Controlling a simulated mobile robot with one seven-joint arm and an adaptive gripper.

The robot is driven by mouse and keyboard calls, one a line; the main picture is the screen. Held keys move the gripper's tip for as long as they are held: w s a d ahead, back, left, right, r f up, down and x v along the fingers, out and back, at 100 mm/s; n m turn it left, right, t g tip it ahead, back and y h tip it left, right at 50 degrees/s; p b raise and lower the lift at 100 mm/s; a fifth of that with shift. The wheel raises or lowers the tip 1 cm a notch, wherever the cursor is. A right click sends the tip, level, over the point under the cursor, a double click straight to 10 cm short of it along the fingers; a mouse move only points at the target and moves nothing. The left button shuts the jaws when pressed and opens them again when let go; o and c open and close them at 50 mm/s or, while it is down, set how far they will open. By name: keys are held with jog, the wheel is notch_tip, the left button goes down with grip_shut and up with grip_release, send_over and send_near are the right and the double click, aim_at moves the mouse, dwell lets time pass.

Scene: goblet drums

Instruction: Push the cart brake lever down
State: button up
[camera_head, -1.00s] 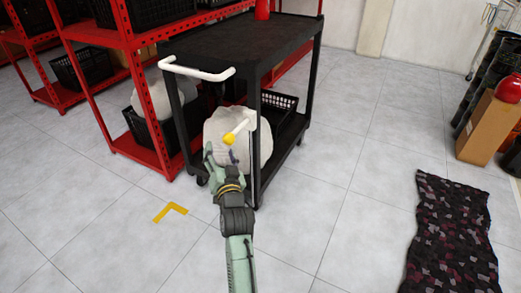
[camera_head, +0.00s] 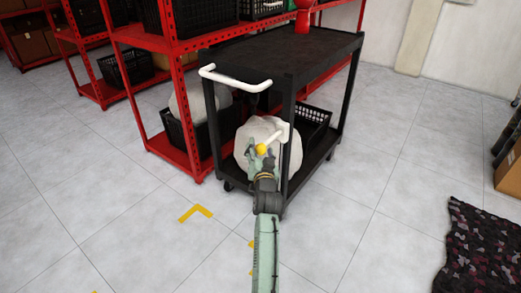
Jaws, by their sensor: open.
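The black cart (camera_head: 290,47) stands in the middle of the view. A white sack (camera_head: 246,133) on the cart's lower shelf is behind the lever and partly hidden.
A white push handle (camera_head: 235,81) juts from the cart's near end above the lever. Red shelving (camera_head: 125,42) with black crates stands on the left. A red goblet drum (camera_head: 303,18) is on the cart's top. The tiled floor is clear in front; a patterned rug (camera_head: 485,250) lies right.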

jog(key=shift+c, duration=0.2)
grip_shut()
dwell(0.6)
jog(key=shift+a, duration=0.1)
